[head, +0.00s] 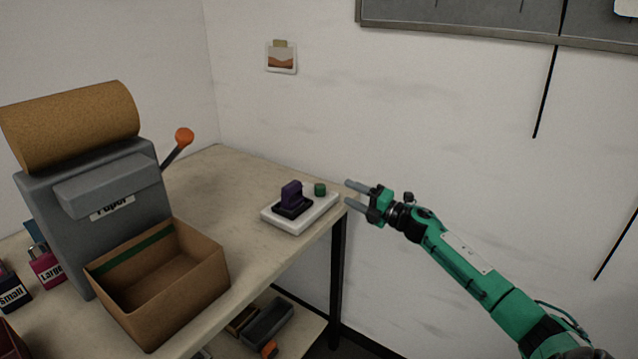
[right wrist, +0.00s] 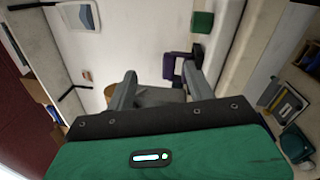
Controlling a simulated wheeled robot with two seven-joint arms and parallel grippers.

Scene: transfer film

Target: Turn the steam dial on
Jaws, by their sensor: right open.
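A white plate (head: 300,212) lies on the table near its right corner. On it stand a purple upright piece (head: 291,194) on a dark base and a small green knob (head: 320,189). I cannot tell which of these is the steam dial. My right gripper (head: 349,194) is open and empty, just to the right of the plate and apart from it, with its fingers pointing left toward the green knob. In the right wrist view, the green knob (right wrist: 202,22) and the purple piece (right wrist: 175,60) show beyond the fingers. My left gripper is not in view.
A grey paper machine (head: 115,205) with a brown roll and an orange-tipped lever (head: 184,137) stands on the left. An open cardboard box (head: 160,285) sits before it. The table (head: 220,180) is bare between machine and plate.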

